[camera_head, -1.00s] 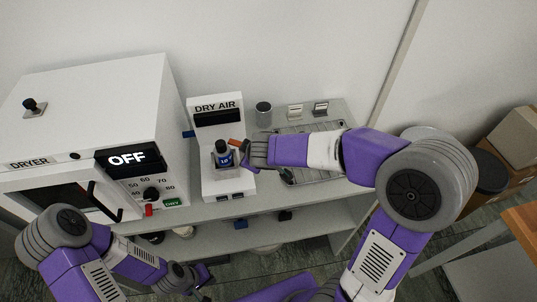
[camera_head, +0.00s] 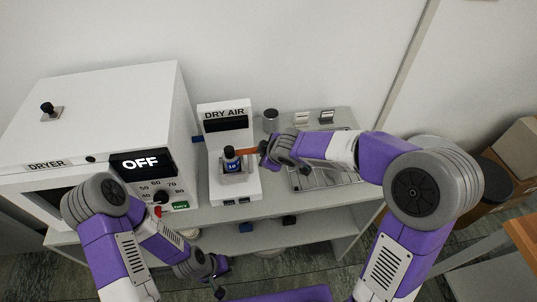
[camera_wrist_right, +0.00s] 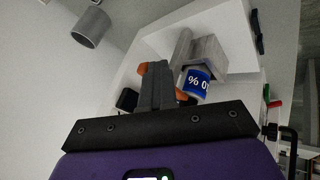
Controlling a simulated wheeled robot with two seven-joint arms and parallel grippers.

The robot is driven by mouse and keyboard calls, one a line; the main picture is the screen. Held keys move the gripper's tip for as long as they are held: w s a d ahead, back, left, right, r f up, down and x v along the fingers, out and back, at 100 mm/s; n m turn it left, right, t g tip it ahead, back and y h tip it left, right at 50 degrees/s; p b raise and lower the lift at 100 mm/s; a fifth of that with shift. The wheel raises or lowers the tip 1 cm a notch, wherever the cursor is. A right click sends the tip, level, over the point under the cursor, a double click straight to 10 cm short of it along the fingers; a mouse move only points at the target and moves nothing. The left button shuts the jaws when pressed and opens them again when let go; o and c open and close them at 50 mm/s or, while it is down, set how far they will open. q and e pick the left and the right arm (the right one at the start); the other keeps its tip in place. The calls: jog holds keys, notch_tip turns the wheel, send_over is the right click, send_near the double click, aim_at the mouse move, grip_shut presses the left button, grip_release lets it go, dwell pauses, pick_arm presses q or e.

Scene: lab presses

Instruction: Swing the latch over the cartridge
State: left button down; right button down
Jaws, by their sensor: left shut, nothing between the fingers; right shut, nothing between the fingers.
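The cartridge (camera_head: 231,161), with a blue label and black cap, stands upright in the white dry air unit (camera_head: 218,188). Its label also shows in the right wrist view (camera_wrist_right: 196,83). The orange latch (camera_head: 247,152) reaches from the cap's right side to my right gripper (camera_head: 263,153); whether it lies over or beside the cap I cannot tell. In the right wrist view the shut fingers (camera_wrist_right: 158,85) cover the middle of the latch (camera_wrist_right: 183,96), and nothing shows between them. My left gripper (camera_head: 219,280) is shut and empty, low in front of the bench.
The white dryer (camera_head: 95,110) reading OFF stands left of the dry air unit. A grey cylinder (camera_head: 271,120) and a metal tray (camera_head: 315,184) are on the right of the bench (camera_head: 205,216). Lower-shelf items sit beneath. My right forearm spans the tray.

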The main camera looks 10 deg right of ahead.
jog(key=shift+w+d+r, duration=0.15)
jog(key=shift+w+d, duration=0.05)
jog(key=shift+d, duration=0.05)
dwell(0.3)
jog(key=d+p+v, duration=0.1)
jog(key=p+v, duration=0.6)
jog(key=v, duration=0.2)
jog(key=shift+d+r+p, duration=0.3)
jog(key=shift+f, duration=0.1)
